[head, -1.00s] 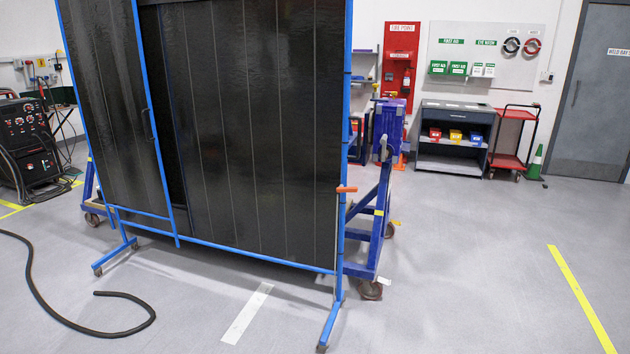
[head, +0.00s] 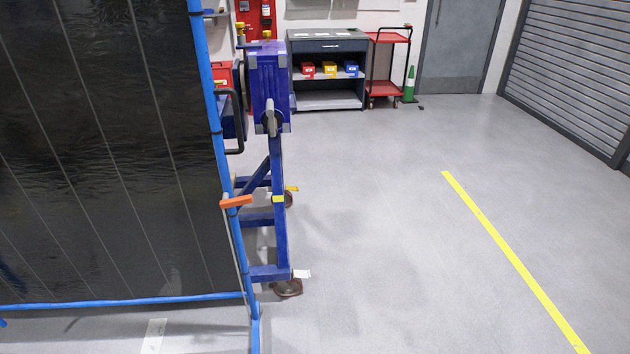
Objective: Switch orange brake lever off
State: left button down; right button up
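An orange lever-like bar (head: 236,201) sticks out across the right blue post of the dark welding screen (head: 110,130), at mid-height. Behind the screen's edge stands the blue rotary jig (head: 268,85), partly hidden by the screen. A small yellow-orange piece (head: 291,188) shows low on the jig's frame, beside a wheel. I cannot tell from this view which of the two is the brake lever, nor its on or off position. Neither of my grippers is in view.
The screen with its blue frame blocks the left side. A caster (head: 288,287) stands under the jig. The grey floor (head: 390,230) to the right is open, with a yellow line (head: 515,262). A cabinet (head: 328,75) and red trolley (head: 386,70) stand at the back.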

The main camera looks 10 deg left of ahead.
aim_at(226, 203)
jog(key=i+j+z, duration=0.6)
jog(key=j, duration=0.35)
